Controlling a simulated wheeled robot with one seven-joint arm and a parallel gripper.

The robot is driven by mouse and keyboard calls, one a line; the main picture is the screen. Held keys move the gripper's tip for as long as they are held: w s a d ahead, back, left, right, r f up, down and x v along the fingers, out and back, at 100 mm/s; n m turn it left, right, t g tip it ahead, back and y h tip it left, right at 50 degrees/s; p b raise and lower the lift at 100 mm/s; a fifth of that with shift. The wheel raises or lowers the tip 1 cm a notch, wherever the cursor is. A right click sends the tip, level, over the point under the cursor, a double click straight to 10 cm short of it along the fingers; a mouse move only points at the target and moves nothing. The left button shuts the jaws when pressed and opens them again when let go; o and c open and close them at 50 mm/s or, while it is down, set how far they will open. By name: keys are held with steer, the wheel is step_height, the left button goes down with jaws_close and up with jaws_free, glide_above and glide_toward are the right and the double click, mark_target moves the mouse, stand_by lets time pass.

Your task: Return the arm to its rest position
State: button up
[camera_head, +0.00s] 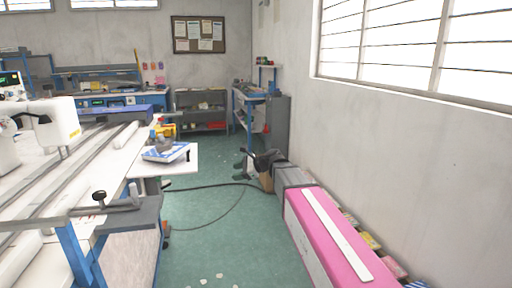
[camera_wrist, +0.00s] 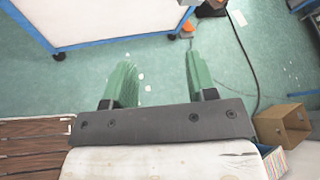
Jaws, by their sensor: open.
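My gripper (camera_wrist: 159,62) shows in the wrist view with two green fingers standing well apart. It is open, and nothing is between the fingers. Bare green floor shows beyond and between them. The dark bar at the base of the fingers and a pale surface below it fill the bottom middle of this view. My gripper and arm do not show in the head view, so the arm's overall pose cannot be told.
A white table (camera_wrist: 95,18) with a blue edge lies beyond the fingers at upper left. A cardboard box (camera_wrist: 270,128) stands at right. The head view shows a sewing table (camera_head: 90,165) at left, a pink-topped bench (camera_head: 318,225) at right, and green floor (camera_head: 215,225) with a dark cable between.

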steer(key=s+d+f+n+g+h, duration=0.1)
steer(key=s+d+f+n+h, duration=0.5)
steer(key=s+d+f, duration=0.3)
steer(key=s+d+f+n+g+h, duration=0.1)
steer(key=s+d+f+n+h, duration=0.5)
steer(key=d+f, duration=1)
steer(key=s+f+n, duration=0.1)
steer(key=s+n, duration=0.1)
steer(key=s, duration=0.2)
steer(key=shift+d+g, duration=0.4)
